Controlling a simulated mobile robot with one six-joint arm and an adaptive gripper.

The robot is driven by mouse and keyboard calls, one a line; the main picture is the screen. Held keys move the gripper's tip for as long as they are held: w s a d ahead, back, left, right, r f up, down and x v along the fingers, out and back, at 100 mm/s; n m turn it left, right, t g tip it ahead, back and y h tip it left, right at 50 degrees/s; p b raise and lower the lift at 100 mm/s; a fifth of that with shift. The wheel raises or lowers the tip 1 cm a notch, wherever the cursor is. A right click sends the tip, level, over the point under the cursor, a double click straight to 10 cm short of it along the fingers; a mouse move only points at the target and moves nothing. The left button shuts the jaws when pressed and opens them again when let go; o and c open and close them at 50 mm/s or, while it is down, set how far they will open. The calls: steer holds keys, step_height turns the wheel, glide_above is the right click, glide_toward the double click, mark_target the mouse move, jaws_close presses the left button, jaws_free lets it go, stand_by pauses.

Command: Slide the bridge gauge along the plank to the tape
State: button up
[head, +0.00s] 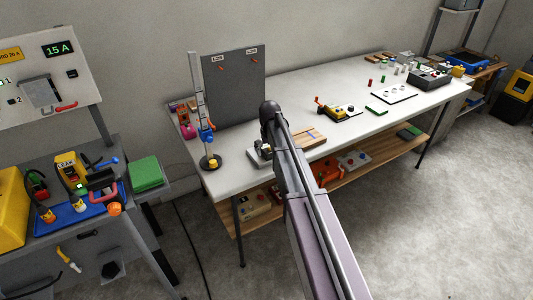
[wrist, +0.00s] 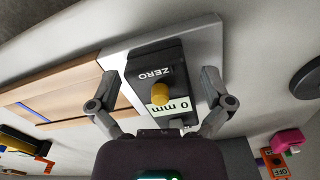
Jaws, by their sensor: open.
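The bridge gauge (wrist: 140,68) is a dark block with a ZERO label, a yellow knob and a "0 mm" display. It sits on a pale grey plate (wrist: 205,38). My gripper (wrist: 160,85) is open, with one finger on each side of the gauge; I cannot tell whether they touch it. The wooden plank (wrist: 68,85) lies beside the plate at left, with blue tape (wrist: 32,112) across it. In the head view the plank (head: 312,141) and tape (head: 311,134) lie right of my gripper (head: 264,148), and my arm partly hides the gauge.
On the white bench (head: 235,182), a stand with a tall scale (head: 198,95) is left of my gripper, before a grey board (head: 235,90). A yellow-handled device (head: 338,111) stands beyond the plank. Bench space in front of the stand is clear.

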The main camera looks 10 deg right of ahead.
steer(key=c, duration=1.2)
steer(key=shift+d, duration=0.1)
